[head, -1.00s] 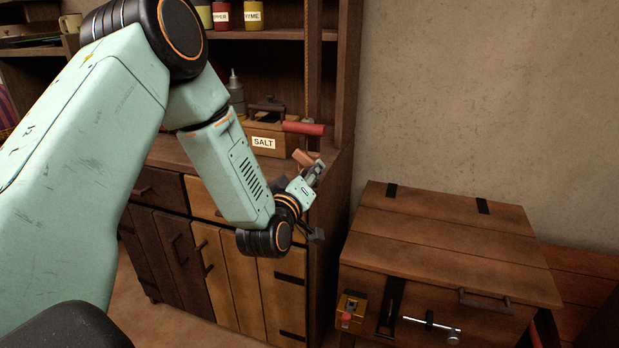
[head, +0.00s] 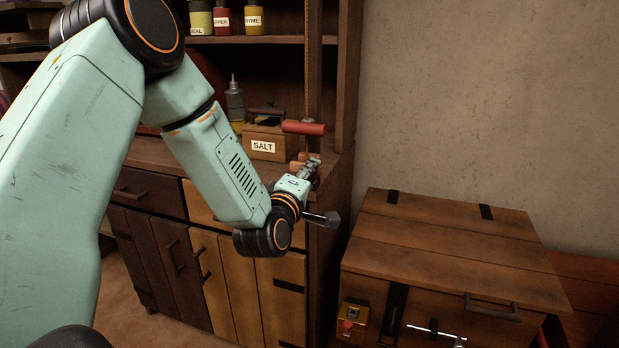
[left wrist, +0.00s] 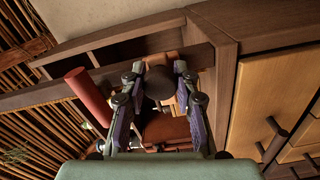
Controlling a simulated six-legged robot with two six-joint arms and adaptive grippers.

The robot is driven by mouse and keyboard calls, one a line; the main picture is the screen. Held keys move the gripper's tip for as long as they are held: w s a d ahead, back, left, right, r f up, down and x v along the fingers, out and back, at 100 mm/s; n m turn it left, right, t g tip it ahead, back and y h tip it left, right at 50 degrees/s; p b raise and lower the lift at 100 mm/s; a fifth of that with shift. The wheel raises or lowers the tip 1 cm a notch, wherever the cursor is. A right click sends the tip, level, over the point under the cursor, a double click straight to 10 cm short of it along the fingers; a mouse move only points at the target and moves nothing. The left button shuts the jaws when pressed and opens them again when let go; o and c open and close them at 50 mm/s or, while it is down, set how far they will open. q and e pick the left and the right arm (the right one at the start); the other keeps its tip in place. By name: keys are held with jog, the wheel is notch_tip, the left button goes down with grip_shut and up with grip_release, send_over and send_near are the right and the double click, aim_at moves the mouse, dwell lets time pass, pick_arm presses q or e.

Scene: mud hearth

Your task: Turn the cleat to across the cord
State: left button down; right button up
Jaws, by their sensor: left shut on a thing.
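The cleat (head: 297,165) is a small orange-brown wooden piece at the right end of the cabinet's counter, below the red handle. My left gripper (head: 312,165) is at it, shut on it. In the left wrist view the fingers (left wrist: 160,88) stand on either side of a dark round knob, with orange-brown wood (left wrist: 160,61) behind. The cord (head: 307,75) hangs along the cabinet's right side down to the red cylindrical handle (head: 304,127). The fingers partly hide the cleat, and its exact angle to the cord is hard to tell. My right gripper is not in view.
A wooden box labelled SALT (head: 264,142) stands on the counter just left of the handle. The cabinet's upright post (head: 347,75) is close on the right. A wooden chest (head: 450,235) stands lower right. Bare wall lies above the chest.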

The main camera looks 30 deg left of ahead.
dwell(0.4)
pick_arm(q)
jog(key=c, duration=1)
grip_release()
jog(key=v, duration=1.2)
jog(key=shift+r, duration=0.1)
